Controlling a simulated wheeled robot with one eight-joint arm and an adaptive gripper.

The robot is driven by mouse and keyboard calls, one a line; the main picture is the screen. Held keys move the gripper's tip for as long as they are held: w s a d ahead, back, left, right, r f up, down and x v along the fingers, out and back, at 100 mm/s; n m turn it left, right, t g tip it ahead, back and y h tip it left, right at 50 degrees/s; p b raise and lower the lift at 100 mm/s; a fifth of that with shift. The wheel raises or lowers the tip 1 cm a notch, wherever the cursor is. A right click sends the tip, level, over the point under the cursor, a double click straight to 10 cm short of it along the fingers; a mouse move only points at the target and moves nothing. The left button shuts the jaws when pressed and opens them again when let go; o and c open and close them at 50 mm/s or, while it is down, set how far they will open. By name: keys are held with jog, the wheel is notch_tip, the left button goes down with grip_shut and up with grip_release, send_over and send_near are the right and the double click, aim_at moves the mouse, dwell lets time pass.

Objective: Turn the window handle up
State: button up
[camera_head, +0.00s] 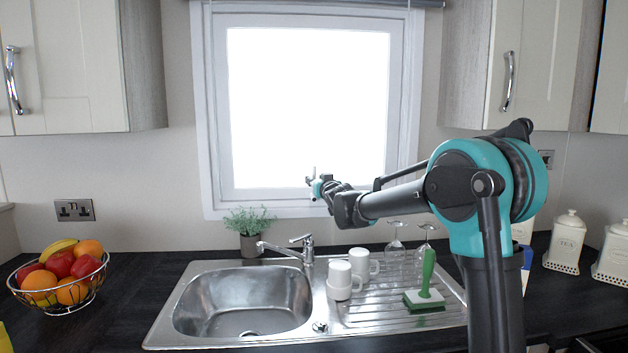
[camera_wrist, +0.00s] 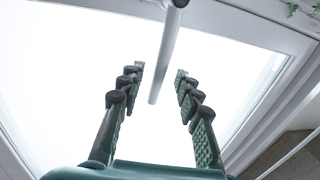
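The window handle (camera_wrist: 167,58) is a slim pale metal bar in the wrist view. Its base sits on the white window frame (camera_wrist: 222,18) at the top of that view, and the bar extends out over the bright pane. My gripper (camera_wrist: 159,71) is open, with one finger on each side of the bar. Gaps show between the bar and both fingers. In the head view my gripper (camera_head: 313,184) is at the lower edge of the window (camera_head: 308,105). A short thin upright piece shows just above it there, probably the handle; my gripper hides the rest.
Below stand a potted plant (camera_head: 249,231), a tap (camera_head: 302,249), a steel sink (camera_head: 243,303), white mugs (camera_head: 341,281), upturned glasses (camera_head: 396,243) and a green brush (camera_head: 427,280). A fruit bowl (camera_head: 62,285) is at left. Cupboards (camera_head: 528,65) flank the window.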

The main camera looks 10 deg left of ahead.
jog(key=v, duration=0.9)
jog(key=shift+s, duration=0.2)
jog(key=shift+s+d, duration=0.1)
jog(key=shift+d, duration=0.05)
